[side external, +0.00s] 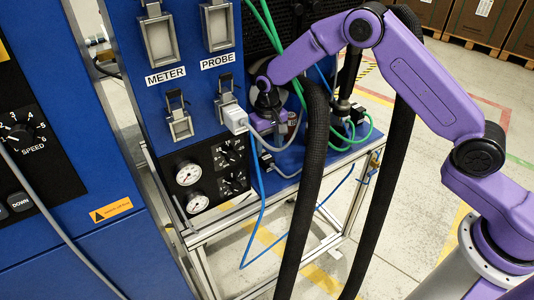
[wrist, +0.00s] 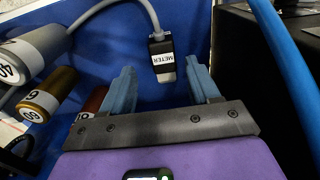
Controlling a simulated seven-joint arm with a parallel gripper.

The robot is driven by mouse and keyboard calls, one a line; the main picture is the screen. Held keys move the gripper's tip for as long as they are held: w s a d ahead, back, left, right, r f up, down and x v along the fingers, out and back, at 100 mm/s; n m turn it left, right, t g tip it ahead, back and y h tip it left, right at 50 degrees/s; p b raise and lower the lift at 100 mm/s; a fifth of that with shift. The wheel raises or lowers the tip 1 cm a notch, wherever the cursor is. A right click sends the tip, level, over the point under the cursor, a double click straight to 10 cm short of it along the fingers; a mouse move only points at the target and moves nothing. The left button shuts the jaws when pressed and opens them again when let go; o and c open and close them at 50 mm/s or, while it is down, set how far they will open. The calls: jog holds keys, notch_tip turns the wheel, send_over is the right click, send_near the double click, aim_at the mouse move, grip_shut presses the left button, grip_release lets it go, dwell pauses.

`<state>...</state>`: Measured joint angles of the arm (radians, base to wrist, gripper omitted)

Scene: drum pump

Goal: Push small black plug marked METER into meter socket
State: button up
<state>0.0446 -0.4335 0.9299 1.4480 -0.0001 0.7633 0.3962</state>
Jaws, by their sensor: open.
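The small black plug marked METER (wrist: 163,58) lies on a blue surface in the wrist view, on the end of a grey cable, with a pale tip towards me. My gripper (wrist: 163,88) is open and empty, its two blue-grey fingers apart on either side of the line to the plug, which is just beyond them. In the side view my gripper's purple body (side external: 263,123) is low beside the blue panel; its fingertips and the plug are hard to make out. The METER label (side external: 166,76) sits on the panel between a large metal frame (side external: 160,40) above and a smaller latched socket (side external: 180,124) below.
A light grey connector (side external: 234,118) sits at the socket under the PROBE label (side external: 217,61). A blue hose (wrist: 285,55) passes at right. Thick black hoses (side external: 315,170) hang in front of the bench.

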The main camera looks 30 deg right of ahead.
aim_at(268, 157)
notch_tip(268, 157, up, 7)
dwell(0.3)
jog(key=shift+r, duration=0.15)
jog(key=s+r+n, duration=0.3)
jog(key=s+r, duration=0.1)
jog(key=s, duration=0.6)
jog(key=s+r+n, duration=0.3)
jog(key=s+r, duration=0.2)
jog(key=s, duration=0.4)
jog(key=s+d+n, duration=0.3)
jog(key=s+d, duration=0.2)
jog(key=s, duration=0.5)
jog(key=s+d+n, duration=0.3)
jog(key=s+d, duration=0.3)
jog(key=s, duration=0.4)
jog(key=shift+d+r+n, duration=0.15)
jog(key=shift+r+n, duration=0.15)
jog(key=shift+r, duration=0.15)
